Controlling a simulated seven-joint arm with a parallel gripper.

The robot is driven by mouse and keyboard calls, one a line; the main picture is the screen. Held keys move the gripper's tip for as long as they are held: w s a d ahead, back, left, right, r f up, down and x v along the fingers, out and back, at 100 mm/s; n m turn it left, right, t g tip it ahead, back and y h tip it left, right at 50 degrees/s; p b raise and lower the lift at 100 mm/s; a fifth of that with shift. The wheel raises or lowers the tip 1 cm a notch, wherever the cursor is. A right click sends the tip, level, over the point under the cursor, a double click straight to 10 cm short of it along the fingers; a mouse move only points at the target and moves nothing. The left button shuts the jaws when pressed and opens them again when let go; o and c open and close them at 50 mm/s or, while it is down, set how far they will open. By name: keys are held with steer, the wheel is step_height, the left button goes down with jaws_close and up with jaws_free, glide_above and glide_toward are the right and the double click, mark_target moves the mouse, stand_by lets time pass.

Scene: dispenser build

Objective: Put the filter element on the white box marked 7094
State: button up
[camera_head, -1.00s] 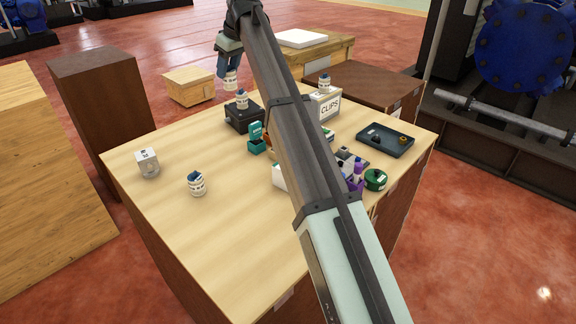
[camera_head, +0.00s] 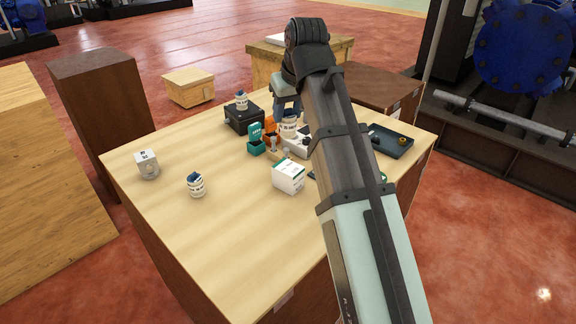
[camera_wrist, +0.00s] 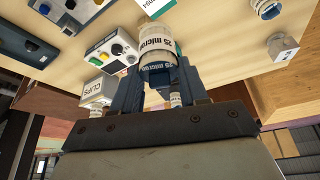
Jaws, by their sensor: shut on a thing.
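My gripper (camera_head: 287,106) is shut on a white filter element with a dark band. The held filter element (camera_head: 289,128) hangs above the back middle of the table; in the wrist view it (camera_wrist: 158,48) sits between the fingers and reads "25 micron". A white box with a green edge (camera_head: 289,176) stands on the table, in front of my gripper and apart from it. In the wrist view a white box (camera_wrist: 154,7) is cut off at the top edge; its printed number is partly cut off. Similar filter elements stand on the table (camera_head: 196,184) and on a black case (camera_head: 243,118).
A teal bin (camera_head: 256,143), an orange item (camera_head: 270,127) and a grey button box (camera_wrist: 112,50) crowd the area near my gripper. A grey cube (camera_head: 147,164) stands at left. The table's front left is mostly clear.

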steer(key=shift+f, duration=5)
steer(key=o, duration=1.1)
steer(key=shift+f, duration=0.1)
steer(key=shift+v, duration=6.15)
steer(key=shift+w, duration=0.1)
